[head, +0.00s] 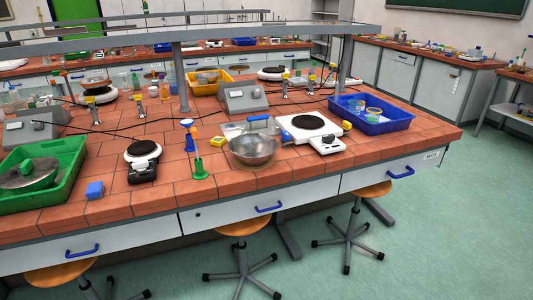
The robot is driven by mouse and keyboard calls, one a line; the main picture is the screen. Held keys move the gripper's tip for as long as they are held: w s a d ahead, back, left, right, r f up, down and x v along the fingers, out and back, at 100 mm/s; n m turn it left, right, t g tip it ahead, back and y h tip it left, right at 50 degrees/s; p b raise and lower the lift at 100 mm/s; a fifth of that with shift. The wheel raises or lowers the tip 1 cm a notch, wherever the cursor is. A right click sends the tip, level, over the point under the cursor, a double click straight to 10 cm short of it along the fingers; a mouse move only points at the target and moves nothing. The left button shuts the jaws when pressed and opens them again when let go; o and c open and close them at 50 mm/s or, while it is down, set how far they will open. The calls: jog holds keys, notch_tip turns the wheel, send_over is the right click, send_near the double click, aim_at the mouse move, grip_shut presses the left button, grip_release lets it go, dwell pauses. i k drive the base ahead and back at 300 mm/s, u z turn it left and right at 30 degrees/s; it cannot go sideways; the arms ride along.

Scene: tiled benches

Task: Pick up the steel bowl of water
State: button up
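A shiny steel bowl (253,152) stands upright on the red tiled bench (225,187), close to its front edge and right of the middle. I cannot make out the water in it for sure at this size. A hot plate with a white body (308,127) stands just behind and to the right of the bowl. A blue-handled item shows right behind the bowl's rim and is partly hidden by it. My gripper is not in view.
A green stand (199,167) is left of the bowl, and a yellow item (217,141) is behind left. A blue tray (372,117) with beakers is at right, a green tray (40,172) at left. Stools (245,228) stand before the bench; green floor (430,220) is clear at right.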

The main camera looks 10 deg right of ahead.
aim_at(252, 149)
jog(key=u, duration=0.15)
jog(key=i, duration=0.95)
jog(key=z, duration=0.3)
jog(key=k, duration=0.55)
jog(key=u, duration=1.05)
